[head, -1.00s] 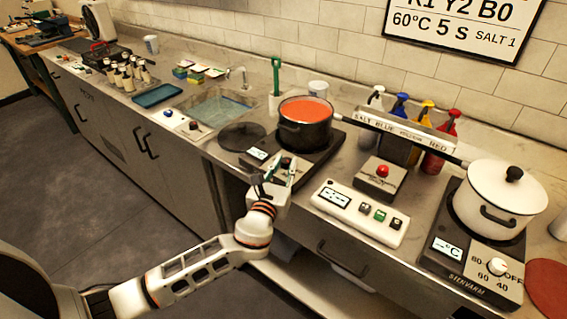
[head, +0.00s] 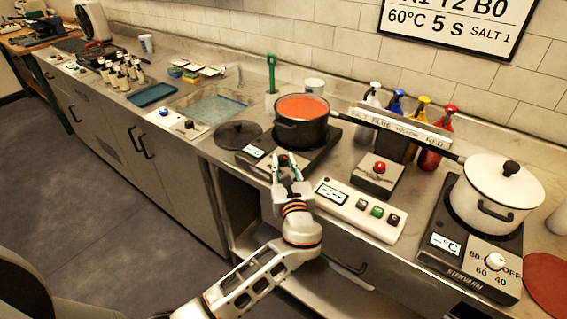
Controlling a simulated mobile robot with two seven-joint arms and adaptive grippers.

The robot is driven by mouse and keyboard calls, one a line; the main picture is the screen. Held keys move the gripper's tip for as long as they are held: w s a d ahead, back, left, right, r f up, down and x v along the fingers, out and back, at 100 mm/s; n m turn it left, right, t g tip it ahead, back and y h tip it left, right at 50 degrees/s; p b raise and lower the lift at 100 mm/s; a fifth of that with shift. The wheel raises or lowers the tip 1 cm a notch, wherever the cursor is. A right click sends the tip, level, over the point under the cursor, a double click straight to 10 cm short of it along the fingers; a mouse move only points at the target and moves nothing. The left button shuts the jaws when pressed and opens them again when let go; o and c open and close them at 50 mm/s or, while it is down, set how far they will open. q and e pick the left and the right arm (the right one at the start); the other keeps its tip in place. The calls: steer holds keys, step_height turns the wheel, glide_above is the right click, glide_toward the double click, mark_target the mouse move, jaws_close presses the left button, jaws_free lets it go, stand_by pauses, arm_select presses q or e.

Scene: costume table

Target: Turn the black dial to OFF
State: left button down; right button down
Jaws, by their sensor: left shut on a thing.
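The left hot plate (head: 322,163) carries a black pot (head: 302,125) of red liquid and a small display (head: 253,152) on its front panel. My left gripper (head: 289,161) is at the right part of this front panel, its fingers closed around the black dial (head: 285,158). The fingers hide most of the dial, and its markings and pointer cannot be read. My right gripper is not in view.
A white control box (head: 358,210) with buttons lies just right of my gripper. A grey box with a red button (head: 379,167) stands behind it. The right hot plate (head: 468,255) has a white dial and a white lidded pot (head: 500,192). A black lid (head: 237,134) lies to the left.

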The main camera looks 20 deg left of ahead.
arm_select(q)
steer(key=shift+f, duration=0.15)
steer(key=c, duration=1.8)
jaws_free()
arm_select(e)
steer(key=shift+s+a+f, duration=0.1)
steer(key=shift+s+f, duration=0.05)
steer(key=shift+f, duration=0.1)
arm_select(q)
steer(key=shift+s, duration=0.1)
steer(key=v, duration=0.7)
steer(key=shift+s+d, duration=0.1)
steer(key=shift+d, duration=0.1)
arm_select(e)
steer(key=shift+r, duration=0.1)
